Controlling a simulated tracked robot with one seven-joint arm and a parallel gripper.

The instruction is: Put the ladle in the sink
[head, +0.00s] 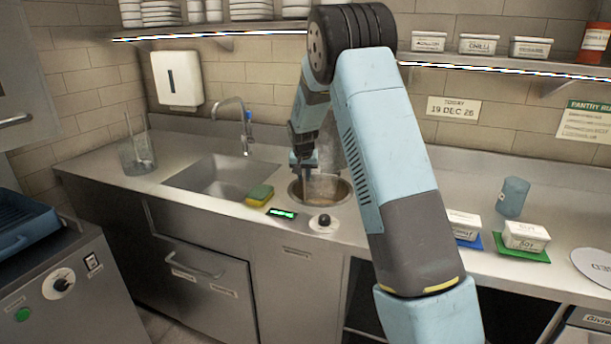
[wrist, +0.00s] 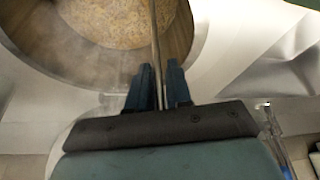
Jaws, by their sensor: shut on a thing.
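My gripper (head: 303,158) is above the round sauce well (head: 335,198) in the counter. In the wrist view my gripper (wrist: 159,78) is shut on the thin metal handle of the ladle (wrist: 154,38). The handle runs from between the fingers up across the well. The ladle's bowl is not clearly visible; I cannot tell if it is in the sauce. Brownish, lumpy sauce (wrist: 115,18) shows in the well, with steam over it. The sink (head: 212,178) is an empty steel basin left of the well, under a tap (head: 244,125).
A yellow-green sponge (head: 259,195) and a small green display (head: 282,213) lie between sink and well. A knob (head: 323,221) is in front of the well. A clear container (head: 136,155) stands left of the sink. A blue cup (head: 513,197) and white tubs (head: 526,235) stand right.

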